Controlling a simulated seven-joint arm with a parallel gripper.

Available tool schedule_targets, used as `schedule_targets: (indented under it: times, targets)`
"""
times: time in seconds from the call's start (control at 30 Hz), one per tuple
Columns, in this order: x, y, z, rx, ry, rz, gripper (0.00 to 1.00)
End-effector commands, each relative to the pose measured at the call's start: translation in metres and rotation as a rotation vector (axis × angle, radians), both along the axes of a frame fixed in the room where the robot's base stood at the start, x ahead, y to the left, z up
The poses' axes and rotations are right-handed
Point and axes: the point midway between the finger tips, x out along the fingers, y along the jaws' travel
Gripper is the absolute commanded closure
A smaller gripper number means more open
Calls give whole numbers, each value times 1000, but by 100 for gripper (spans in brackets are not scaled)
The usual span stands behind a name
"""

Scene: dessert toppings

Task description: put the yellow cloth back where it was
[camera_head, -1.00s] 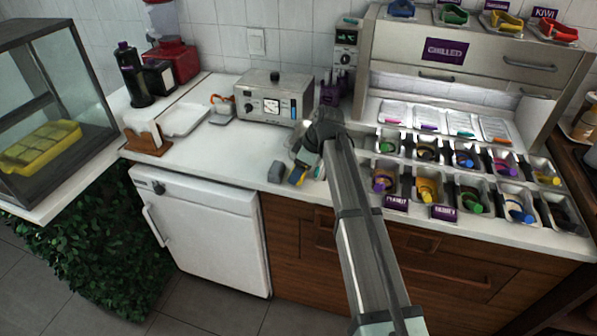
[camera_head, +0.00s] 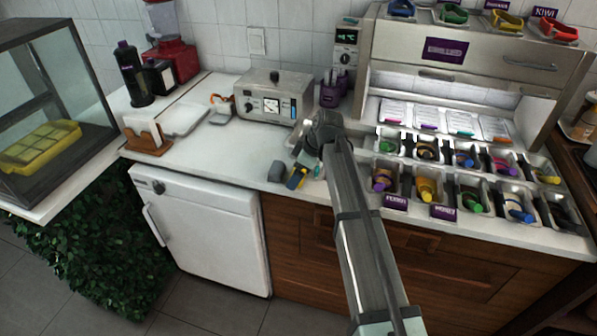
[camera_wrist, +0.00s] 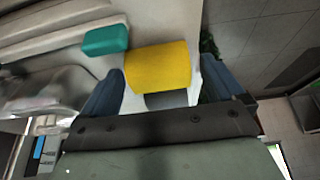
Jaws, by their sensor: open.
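The yellow cloth (camera_wrist: 158,66) shows in the wrist view on the white counter, between my two dark blue fingers. My gripper (camera_wrist: 162,70) is open around it, with a gap visible on the left side; I cannot tell whether either finger touches it. In the head view my gripper (camera_head: 298,172) is low over the counter's front edge, and only a little of the yellow cloth (camera_head: 295,181) shows beside a finger.
A teal cloth (camera_wrist: 106,40) lies close to the left of the yellow one in the wrist view. Topping bins (camera_head: 425,190) stand to the right, a silver appliance (camera_head: 273,97) behind.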

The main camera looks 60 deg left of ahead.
Motion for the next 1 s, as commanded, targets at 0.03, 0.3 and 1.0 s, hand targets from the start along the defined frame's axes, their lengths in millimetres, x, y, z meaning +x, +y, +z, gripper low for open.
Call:
schedule_targets:
  times: [0.03,0.3,1.0]
  targets:
    - [0,0,1,0,0,0,5]
    - [8,-8,29,2,-1,-1,5]
    - [33,-33,112,0,0,0,5]
